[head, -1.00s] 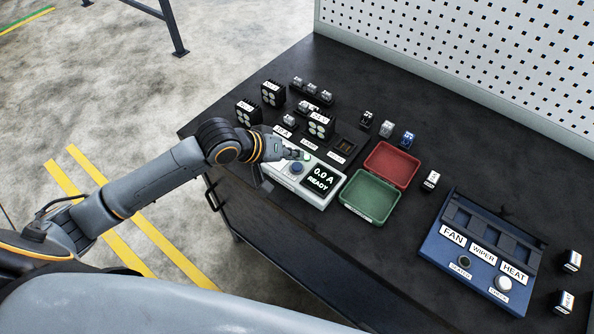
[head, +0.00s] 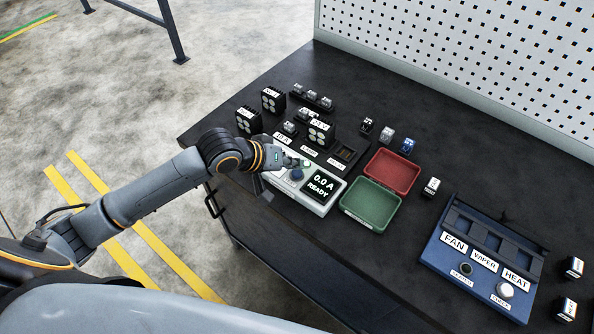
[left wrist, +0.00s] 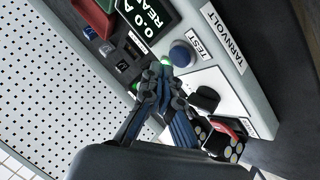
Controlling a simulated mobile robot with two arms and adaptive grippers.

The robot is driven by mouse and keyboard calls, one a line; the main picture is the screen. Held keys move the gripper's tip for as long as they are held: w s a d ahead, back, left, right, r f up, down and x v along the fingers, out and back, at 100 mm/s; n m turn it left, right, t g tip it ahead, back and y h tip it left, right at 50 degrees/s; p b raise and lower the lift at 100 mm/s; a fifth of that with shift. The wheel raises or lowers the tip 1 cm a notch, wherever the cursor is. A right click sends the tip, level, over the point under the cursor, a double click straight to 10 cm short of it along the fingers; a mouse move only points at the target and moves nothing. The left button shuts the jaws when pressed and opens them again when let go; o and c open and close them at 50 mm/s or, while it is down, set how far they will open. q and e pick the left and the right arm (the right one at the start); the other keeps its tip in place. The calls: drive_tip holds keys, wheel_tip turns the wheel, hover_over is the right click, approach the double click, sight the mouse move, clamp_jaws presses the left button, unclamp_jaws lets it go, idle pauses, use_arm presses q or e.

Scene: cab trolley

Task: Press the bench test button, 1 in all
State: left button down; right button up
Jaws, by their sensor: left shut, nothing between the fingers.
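The bench tester (head: 325,207) is a pale box near the bench's front edge. Its display (head: 320,185) reads "0.0 A READY". Its round blue test button (head: 297,174) is beside the display; in the left wrist view the button (left wrist: 181,54), labelled TEST, shows clear of the fingers. My left gripper (head: 303,162) is shut and empty, over the tester just behind the button. In the left wrist view its fingertips (left wrist: 160,70) are beside the button; I cannot tell whether they touch the tester. My right gripper is not in view.
A red tray (head: 392,171) and a green tray (head: 370,204) stand right of the tester. Black relays and small fuses stand behind it. A blue panel (head: 482,258) labelled FAN, WIPER, HEAT lies to the right. A white pegboard (head: 470,60) bounds the bench's back.

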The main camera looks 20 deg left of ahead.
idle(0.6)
use_arm(q)
drive_tip(key=shift+f, duration=0.35)
drive_tip(key=shift+f, duration=0.65)
idle(0.5)
drive_tip(key=shift+r, duration=0.1)
drive_tip(key=shift+r+p, duration=0.9)
drive_tip(key=shift+p, duration=0.5)
drive_tip(key=shift+r, duration=0.1)
